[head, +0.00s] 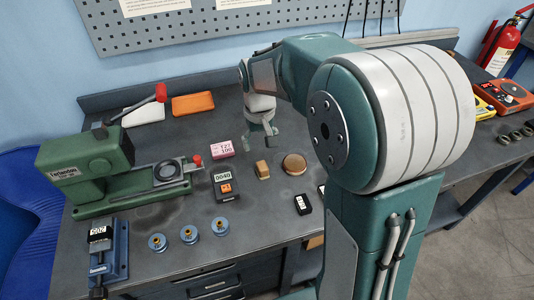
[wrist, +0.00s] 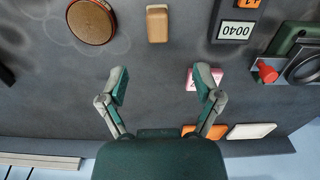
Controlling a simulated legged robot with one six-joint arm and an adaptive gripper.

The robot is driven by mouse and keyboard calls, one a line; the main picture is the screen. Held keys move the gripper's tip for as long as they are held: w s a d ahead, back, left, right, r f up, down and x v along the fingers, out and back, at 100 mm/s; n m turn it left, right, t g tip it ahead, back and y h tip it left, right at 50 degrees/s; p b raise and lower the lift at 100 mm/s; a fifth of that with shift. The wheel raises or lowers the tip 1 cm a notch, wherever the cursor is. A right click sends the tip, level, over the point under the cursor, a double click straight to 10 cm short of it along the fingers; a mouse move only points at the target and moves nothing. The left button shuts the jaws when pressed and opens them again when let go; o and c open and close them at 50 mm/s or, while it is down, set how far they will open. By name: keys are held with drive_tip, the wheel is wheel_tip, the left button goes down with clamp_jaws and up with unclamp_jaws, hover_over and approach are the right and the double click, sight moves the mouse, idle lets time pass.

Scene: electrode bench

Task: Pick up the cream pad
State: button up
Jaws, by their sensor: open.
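The cream pad (head: 147,112) lies flat at the back left of the bench, beside an orange pad (head: 193,104). In the wrist view the cream pad (wrist: 251,131) shows at the lower right, beyond the right finger, with the orange pad (wrist: 206,131) partly behind that finger. My gripper (head: 262,142) is open and empty above the back middle of the bench, to the right of both pads in the head view. In the wrist view its two fingers (wrist: 162,85) are spread over bare bench top.
A green machine (head: 85,160) with a red-knobbed lever stands at the left, its lever reaching near the cream pad. A perforated panel (head: 200,28) is behind.

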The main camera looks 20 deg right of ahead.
sight(262, 165)
drive_tip(key=f, duration=0.5)
drive_tip(key=shift+a+f, duration=0.2)
drive_tip(key=shift+a, duration=0.15)
drive_tip(key=f, duration=0.2)
drive_tip(key=d+f, duration=0.1)
drive_tip(key=f, duration=0.2)
drive_tip(key=shift+d+f, duration=0.2)
drive_tip(key=shift+f, duration=0.05)
drive_tip(key=shift+a, duration=0.4)
drive_tip(key=shift+c, duration=1.2)
drive_tip(key=c, duration=0.9)
drive_tip(key=shift+d, duration=0.2)
